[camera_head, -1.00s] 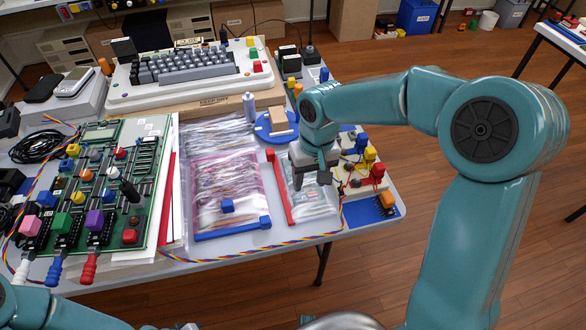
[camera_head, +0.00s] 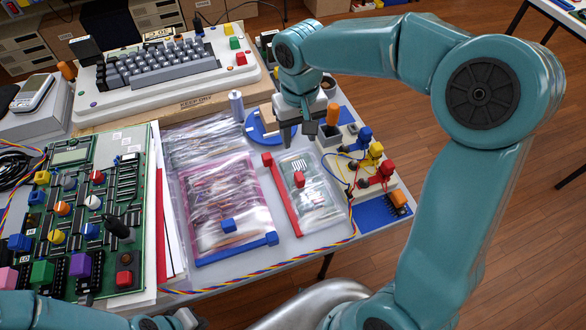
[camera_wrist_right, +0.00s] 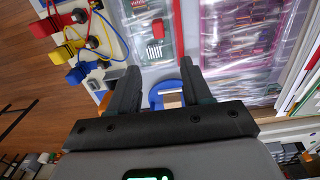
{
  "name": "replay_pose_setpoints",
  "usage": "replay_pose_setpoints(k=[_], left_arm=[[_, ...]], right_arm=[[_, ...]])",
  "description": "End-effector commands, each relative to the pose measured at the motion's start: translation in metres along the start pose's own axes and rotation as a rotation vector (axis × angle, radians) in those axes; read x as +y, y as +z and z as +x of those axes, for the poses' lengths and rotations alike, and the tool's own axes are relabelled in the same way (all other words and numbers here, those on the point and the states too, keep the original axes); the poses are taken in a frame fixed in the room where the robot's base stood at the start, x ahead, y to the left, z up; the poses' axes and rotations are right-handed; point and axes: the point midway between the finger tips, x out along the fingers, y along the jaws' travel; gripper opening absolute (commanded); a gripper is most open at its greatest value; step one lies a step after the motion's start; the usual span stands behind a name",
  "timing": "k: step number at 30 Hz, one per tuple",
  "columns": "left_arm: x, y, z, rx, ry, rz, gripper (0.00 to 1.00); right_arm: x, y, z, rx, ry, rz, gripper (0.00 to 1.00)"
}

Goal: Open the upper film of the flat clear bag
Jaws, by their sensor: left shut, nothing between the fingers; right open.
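The flat clear bag (camera_head: 322,209) lies on the table with a red strip (camera_head: 283,202) along its left edge and a small red block (camera_head: 299,180) on its upper film. Circuit parts show through it. It also shows in the right wrist view (camera_wrist_right: 135,42). My right gripper (camera_head: 300,138) is open and empty, above the table near the bag's far end, apart from the red block. Its two fingers (camera_wrist_right: 157,78) show in the wrist view. My left gripper (camera_head: 182,321) is shut and empty at the bottom edge, partly cut off.
A pink-edged bag (camera_head: 220,190) with a blue strip and blue block lies left of the clear bag. A wired board (camera_head: 366,165) with coloured plugs is at right, a green circuit board (camera_head: 83,235) at left. A twisted cable runs along the front.

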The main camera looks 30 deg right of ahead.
Motion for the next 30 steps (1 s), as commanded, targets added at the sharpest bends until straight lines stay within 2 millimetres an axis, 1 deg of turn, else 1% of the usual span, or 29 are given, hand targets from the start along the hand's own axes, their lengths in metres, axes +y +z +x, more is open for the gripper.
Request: replay_pose_setpoints(k=[2,5,8,15,21,25,30], left_arm=[[0.0,0.001,0.0,-0.001,0.0,0.0,0.0],[0.0,0.001,0.001,-0.002,0.0,0.0,0.0],[-0.001,0.001,0.002,-0.002,0.0,0.0,0.0],[-0.001,0.0,0.004,-0.001,0.0,0.0,0.0],[-0.002,0.001,0.005,-0.002,0.0,0.0,0.0],[-0.002,0.0,0.005,-0.001,0.0,0.0,0.0],[-0.002,0.001,0.005,-0.001,0.0,0.0,0.0]], right_arm=[[0.001,0.003,0.004,-0.002,0.001,0.001,0.49],[0.002,0.005,0.018,-0.004,0.002,0.001,0.49],[0.002,0.007,0.04,-0.006,0.001,0.001,0.49],[0.001,0.009,0.098,-0.007,0.001,0.0,0.49],[0.0,0.007,0.139,-0.005,0.0,0.0,0.49],[0.0,0.005,0.154,-0.002,0.001,0.0,0.49],[-0.001,0.004,0.162,0.0,-0.001,0.0,0.49]])
